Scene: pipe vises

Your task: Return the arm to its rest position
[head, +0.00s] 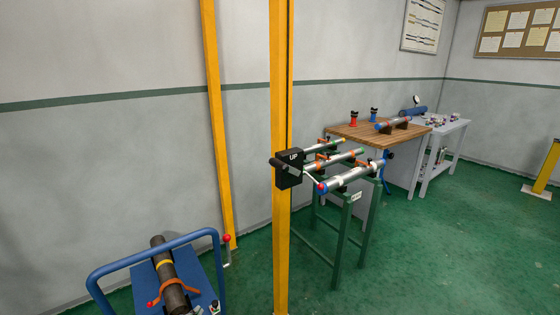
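Neither of my arms nor grippers shows in the head view, so I cannot see what they hold or how they are posed. A green stand (340,240) carries several pipes held in orange and dark clamps. A black box (289,170) marked "UP" with a dark handle is at the yellow post (282,90), left of the stand.
A blue cart (185,240) with a dark pipe (168,270) stands at the lower left, near a second yellow post (214,120). A wooden-topped bench (350,133) and a grey table (455,130) stand behind.

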